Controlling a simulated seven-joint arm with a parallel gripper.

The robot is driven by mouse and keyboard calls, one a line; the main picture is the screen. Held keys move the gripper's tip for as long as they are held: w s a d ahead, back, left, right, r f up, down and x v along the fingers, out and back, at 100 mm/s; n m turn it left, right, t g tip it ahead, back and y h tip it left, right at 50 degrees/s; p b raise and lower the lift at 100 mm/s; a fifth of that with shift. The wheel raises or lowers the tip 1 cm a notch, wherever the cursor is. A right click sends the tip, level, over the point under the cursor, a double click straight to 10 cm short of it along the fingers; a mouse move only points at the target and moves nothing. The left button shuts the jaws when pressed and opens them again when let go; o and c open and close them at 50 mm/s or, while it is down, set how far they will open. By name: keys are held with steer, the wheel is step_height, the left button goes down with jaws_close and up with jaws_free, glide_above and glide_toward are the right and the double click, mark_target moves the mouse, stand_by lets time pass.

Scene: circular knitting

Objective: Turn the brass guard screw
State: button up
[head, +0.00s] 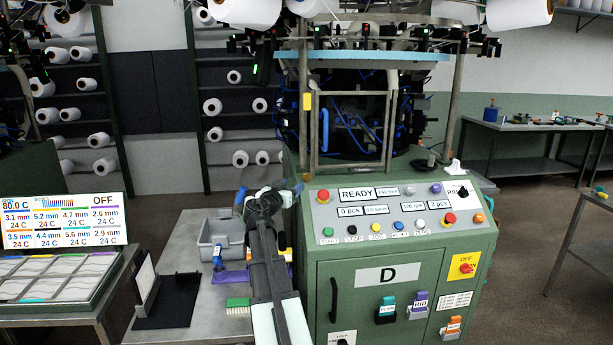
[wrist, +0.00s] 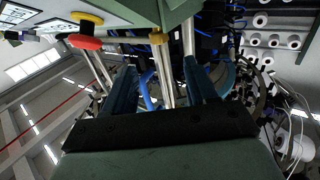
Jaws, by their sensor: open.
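My gripper (head: 269,192) is in front of the knitting machine, below and left of the guard frame. In the wrist view my gripper (wrist: 160,68) has its two blue fingers spread, with nothing held between them.
The green control cabinet (head: 345,275) with its button panel stands right of my arm. A red knob (wrist: 83,42) shows at upper left in the wrist view.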

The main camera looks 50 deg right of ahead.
mark_target(306, 174)
steer(key=x, duration=1.2)
steer(key=shift+d, duration=0.25)
steer(key=shift+c, duration=0.4)
steer(key=c, duration=0.8)
steer(key=shift+w+m+g, duration=0.15)
steer(key=shift+m+g, duration=0.25)
steer(key=shift+g, duration=0.4)
steer(key=shift+c, duration=0.2)
steer(key=m+g, duration=0.1)
steer(key=g, duration=0.1)
steer(key=shift+m+g, duration=0.6)
steer(key=shift+g, duration=0.1)
